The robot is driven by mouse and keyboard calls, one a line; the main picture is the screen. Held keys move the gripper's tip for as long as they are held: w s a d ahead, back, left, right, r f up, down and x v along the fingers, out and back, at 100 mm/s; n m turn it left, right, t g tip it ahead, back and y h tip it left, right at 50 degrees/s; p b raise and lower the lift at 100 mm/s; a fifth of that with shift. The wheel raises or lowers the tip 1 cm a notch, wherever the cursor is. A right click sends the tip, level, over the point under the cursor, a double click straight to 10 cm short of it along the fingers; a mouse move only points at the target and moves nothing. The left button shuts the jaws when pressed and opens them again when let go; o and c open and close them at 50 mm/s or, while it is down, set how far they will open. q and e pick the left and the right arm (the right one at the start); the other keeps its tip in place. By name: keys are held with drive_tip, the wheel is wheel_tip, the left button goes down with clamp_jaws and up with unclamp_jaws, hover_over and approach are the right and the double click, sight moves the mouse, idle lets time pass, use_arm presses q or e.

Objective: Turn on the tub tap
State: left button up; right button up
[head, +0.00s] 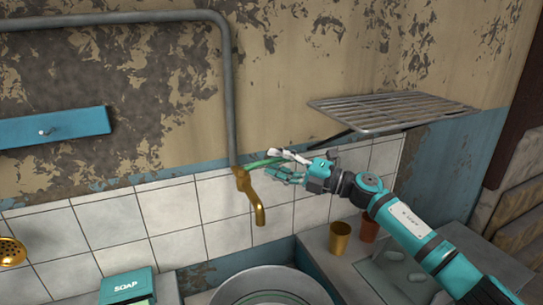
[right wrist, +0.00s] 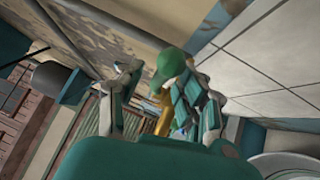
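The brass tap (head: 243,184) sticks out from the tiled wall above the tub (head: 265,287), its spout pointing down. Its green handle (head: 262,162) reaches out to the right at the top. My right gripper (head: 278,166) is at the handle's right end with its fingers spread. In the right wrist view, the handle's rounded green end (right wrist: 170,65) shows between the fingers, close to the right-hand finger and apart from the left-hand one. I cannot tell whether that near finger touches it. Part of the brass tap (right wrist: 163,115) shows behind. My left gripper is not in view.
A grey pipe (head: 230,95) runs down to the tap. A metal rack (head: 390,112) juts from the wall above my right arm. A gold cup (head: 340,238) and a brown cup (head: 369,230) stand below it. A teal soap box (head: 127,285) is at lower left.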

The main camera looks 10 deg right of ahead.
drive_tip(key=shift+x, duration=0.85)
drive_tip(key=shift+c, duration=0.4)
clamp_jaws()
